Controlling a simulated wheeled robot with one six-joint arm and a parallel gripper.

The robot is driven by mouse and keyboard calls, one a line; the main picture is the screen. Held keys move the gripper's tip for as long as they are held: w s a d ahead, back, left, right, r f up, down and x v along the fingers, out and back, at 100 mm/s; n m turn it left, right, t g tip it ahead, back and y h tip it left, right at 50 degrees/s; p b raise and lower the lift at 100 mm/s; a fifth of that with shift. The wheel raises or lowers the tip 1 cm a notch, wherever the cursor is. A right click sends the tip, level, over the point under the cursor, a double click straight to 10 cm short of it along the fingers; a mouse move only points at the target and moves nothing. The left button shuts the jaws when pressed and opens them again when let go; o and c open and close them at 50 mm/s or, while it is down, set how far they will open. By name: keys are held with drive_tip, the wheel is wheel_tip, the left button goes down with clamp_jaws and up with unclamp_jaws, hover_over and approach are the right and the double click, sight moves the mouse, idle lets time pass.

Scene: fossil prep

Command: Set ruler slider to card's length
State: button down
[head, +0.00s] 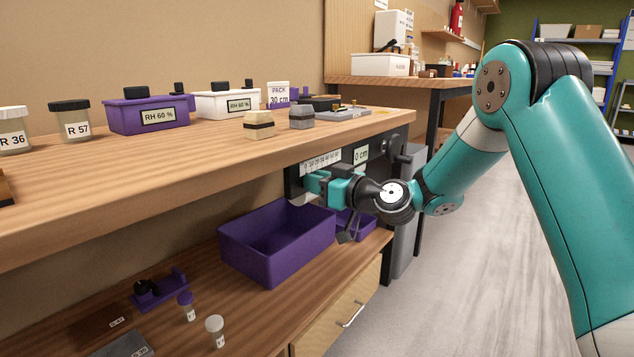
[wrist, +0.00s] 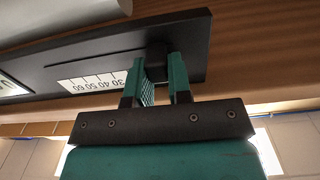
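The card (head: 278,95) reads "PACK 30 cm" and stands upright at the back of the bench top. The ruler (head: 321,161) is a white scale on a dark panel under the bench's front edge. In the wrist view the ruler (wrist: 95,82) shows marks around 30 to 60. The slider (wrist: 157,56) is a dark block on the panel, to the right of the visible marks. My gripper (wrist: 160,68) has a finger on each side of the slider, and it fills the narrow gap between them. In the head view my gripper (head: 308,184) hides the slider.
A label (head: 361,155) ending in "0 cm" is right of the ruler. Below are a purple bin (head: 275,245) and a lower shelf with small vials. The bench top holds jars, a purple box (head: 148,113), a white box (head: 227,103) and small blocks. The floor at right is clear.

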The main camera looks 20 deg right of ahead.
drive_tip(key=w+d+b, duration=0.2)
drive_tip(key=w+d, duration=0.1)
drive_tip(key=d, duration=0.2)
drive_tip(key=shift+w, duration=0.25)
drive_tip(key=c, duration=1)
unclamp_jaws()
drive_tip(key=shift+c, duration=0.2)
drive_tip(key=b+v, duration=0.2)
drive_tip(key=v, duration=1.5)
drive_tip(key=shift+s, duration=0.15)
